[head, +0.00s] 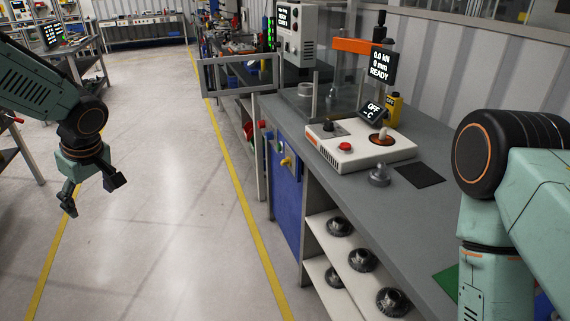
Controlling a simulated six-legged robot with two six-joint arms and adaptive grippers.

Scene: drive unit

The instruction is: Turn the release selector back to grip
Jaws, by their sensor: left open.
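A white control box (358,150) sits on the grey bench. I cannot tell which control is the release selector; no marking is readable. My left gripper (94,194) is open and empty over the floor, well left of the bench. My right arm comes in at the right; its gripper is out of frame.
A small grey fitting (379,177) and a dark mat (420,175) lie in front of the box. Shelves below hold several dark flanged parts (362,260). The floor between my left gripper and the bench is clear.

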